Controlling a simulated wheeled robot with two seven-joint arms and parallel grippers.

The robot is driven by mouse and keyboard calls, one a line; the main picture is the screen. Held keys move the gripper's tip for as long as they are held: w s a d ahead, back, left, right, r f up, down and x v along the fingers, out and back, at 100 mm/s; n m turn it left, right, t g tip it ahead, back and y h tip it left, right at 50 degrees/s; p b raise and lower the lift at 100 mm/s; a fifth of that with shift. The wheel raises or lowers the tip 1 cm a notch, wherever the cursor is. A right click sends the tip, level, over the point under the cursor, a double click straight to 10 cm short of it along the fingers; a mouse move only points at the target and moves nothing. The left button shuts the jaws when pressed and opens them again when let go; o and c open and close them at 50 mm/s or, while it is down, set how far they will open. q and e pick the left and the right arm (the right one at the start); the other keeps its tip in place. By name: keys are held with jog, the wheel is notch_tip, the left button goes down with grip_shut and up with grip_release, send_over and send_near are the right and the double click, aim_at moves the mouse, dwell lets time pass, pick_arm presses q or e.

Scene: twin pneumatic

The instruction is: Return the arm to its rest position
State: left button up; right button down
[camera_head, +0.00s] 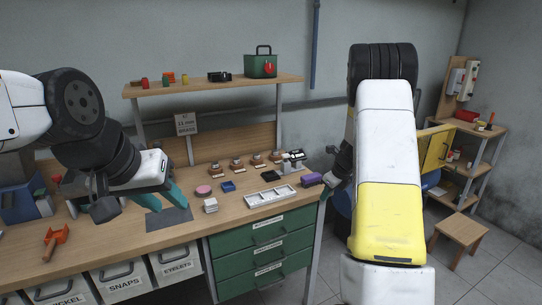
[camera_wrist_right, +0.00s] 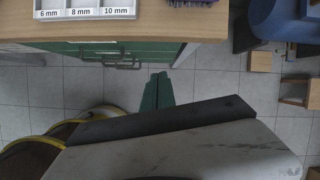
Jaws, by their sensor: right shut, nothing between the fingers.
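My left gripper (camera_head: 172,207) has two teal fingers spread apart with nothing between them. It is over a dark grey mat (camera_head: 170,219) on the wooden workbench (camera_head: 130,238). My right arm (camera_head: 385,150) is raised in front of the head camera, and its wrist hangs by the bench's right end. In the right wrist view, the green fingers of my right gripper (camera_wrist_right: 157,78) are together and empty. They are over the tiled floor, just off the bench's front edge. In the head view that gripper is mostly hidden behind my arm.
A white compartment tray (camera_head: 270,196) and a purple brush (camera_head: 311,179) lie near the bench's right end. Green drawers (camera_head: 262,248) and labelled bins (camera_head: 120,281) are below. A small stool (camera_head: 460,229) and a shelf (camera_head: 475,165) stand to the right. The floor between has room.

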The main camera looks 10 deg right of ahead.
jog(key=s+a+r+n+y, duration=0.1)
jog(key=s+a+r+n, duration=0.5)
jog(key=r, duration=0.4)
jog(key=s+a+r+n, duration=0.4)
jog(key=s+r+n, duration=0.3)
jog(key=r, duration=0.2)
jog(key=s+a+r+n+t, duration=0.1)
jog(key=s+a+r+n, duration=0.1)
jog(key=s+n, duration=0.6)
jog(key=s+a+r+n+h, duration=0.1)
jog(key=s+r+n, duration=0.3)
jog(key=s+n, duration=0.4)
jog(key=s+a, duration=0.1)
jog(key=s, duration=0.4)
jog(key=shift+a+n+t, duration=0.15)
jog(key=shift+n+t, duration=0.15)
jog(key=shift+t, duration=0.1)
